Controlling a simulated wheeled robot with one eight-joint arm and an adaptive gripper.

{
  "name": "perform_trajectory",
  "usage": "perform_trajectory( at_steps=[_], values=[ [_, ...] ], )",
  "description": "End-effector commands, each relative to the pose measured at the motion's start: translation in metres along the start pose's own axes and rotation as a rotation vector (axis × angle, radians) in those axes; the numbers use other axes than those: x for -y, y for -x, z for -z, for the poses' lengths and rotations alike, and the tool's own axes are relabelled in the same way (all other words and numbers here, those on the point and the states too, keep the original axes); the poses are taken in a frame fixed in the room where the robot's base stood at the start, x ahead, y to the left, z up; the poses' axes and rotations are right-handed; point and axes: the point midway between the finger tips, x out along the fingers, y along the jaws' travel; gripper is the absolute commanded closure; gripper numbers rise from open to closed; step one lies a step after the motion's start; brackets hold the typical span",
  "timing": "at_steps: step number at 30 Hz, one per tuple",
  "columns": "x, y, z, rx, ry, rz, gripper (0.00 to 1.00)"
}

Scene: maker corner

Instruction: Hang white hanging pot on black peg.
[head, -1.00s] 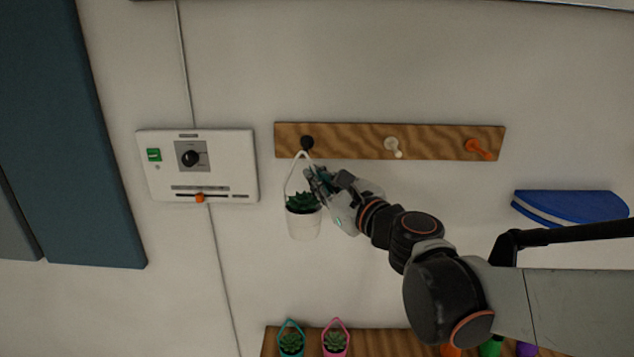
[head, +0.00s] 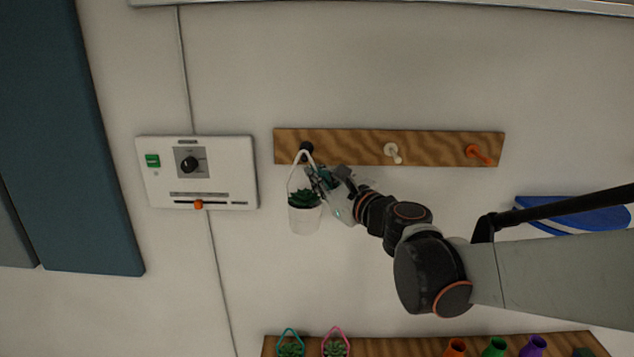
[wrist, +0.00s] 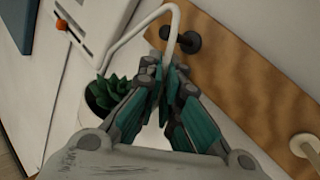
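The white hanging pot (head: 304,218) holds a green succulent and hangs upright below the left end of the wooden peg board. My gripper (head: 318,182) is shut on the right strand of its white handle (wrist: 130,38), just below the black peg. The top of the handle overlaps the black peg (head: 306,147) in the head view. In the wrist view the handle's bend stands above the black peg (wrist: 190,42), and the held strand crosses in front of it. I cannot tell whether the loop is around the peg. The pot body is partly hidden by my gripper in the wrist view.
The peg board (head: 345,147) also carries a white peg (head: 392,150) and an orange peg (head: 475,152), both empty. A control panel (head: 225,187) is on the wall to the left. A shelf (head: 395,346) below bears small pots. A blue object (head: 590,218) is at right.

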Motion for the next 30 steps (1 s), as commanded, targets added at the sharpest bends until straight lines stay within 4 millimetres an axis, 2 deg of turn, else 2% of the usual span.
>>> perform_trajectory(
  at_steps=[14, 18, 30],
  values=[
    [0.014, -0.021, 0.007, 0.000, -0.001, 0.000, 1.00],
    [0.015, -0.026, 0.014, 0.000, -0.001, 0.000, 1.00],
    [0.016, -0.031, 0.022, 0.000, 0.001, 0.000, 1.00]
  ],
)
